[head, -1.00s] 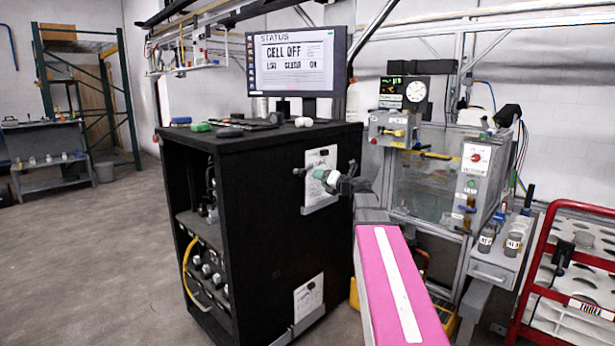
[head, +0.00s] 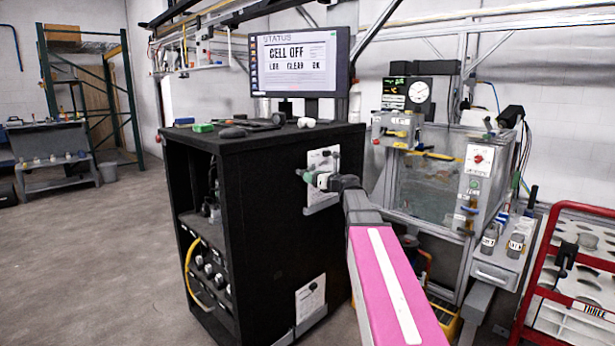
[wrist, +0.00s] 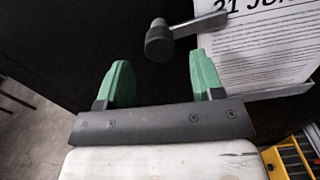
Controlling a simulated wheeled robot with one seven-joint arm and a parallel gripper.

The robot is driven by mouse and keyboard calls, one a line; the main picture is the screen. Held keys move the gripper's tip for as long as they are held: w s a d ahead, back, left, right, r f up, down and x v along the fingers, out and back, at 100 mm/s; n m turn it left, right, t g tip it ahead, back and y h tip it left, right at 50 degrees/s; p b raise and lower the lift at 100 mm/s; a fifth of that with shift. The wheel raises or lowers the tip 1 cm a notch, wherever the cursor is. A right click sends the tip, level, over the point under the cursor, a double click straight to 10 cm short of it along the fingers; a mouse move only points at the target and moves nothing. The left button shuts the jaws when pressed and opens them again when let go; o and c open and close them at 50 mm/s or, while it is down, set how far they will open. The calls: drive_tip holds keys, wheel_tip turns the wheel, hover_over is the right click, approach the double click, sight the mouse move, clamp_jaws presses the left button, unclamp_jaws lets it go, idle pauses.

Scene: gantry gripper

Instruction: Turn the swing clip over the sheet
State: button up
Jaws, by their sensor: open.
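My gripper (head: 312,179) is in front of the black cabinet's right face, by the left edge of the upper white sheet (head: 322,160). In the wrist view my gripper (wrist: 160,80) has its two green fingers wide apart with nothing between them. The swing clip (wrist: 162,42), a dark grey round knob with a flat lever, is just beyond the fingertips. Its knob lies left of the printed sheet (wrist: 262,55). Its lever points right and slightly up, its end overlapping the sheet's left edge in the picture. I cannot make out the clip in the head view.
A grey ledge (wrist: 280,96) runs under the sheet. A second sheet (head: 310,296) is low on the cabinet (head: 255,220). Small items lie on the cabinet top below a monitor (head: 300,62). A machine cell (head: 430,175) and red rack (head: 530,255) stand right. Floor is open left.

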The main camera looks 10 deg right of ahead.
drive_tip(key=shift+x, duration=1.9)
drive_tip(key=shift+c, duration=0.2)
clamp_jaws()
drive_tip(key=shift+m, duration=0.6)
drive_tip(key=shift+o, duration=0.2)
unclamp_jaws()
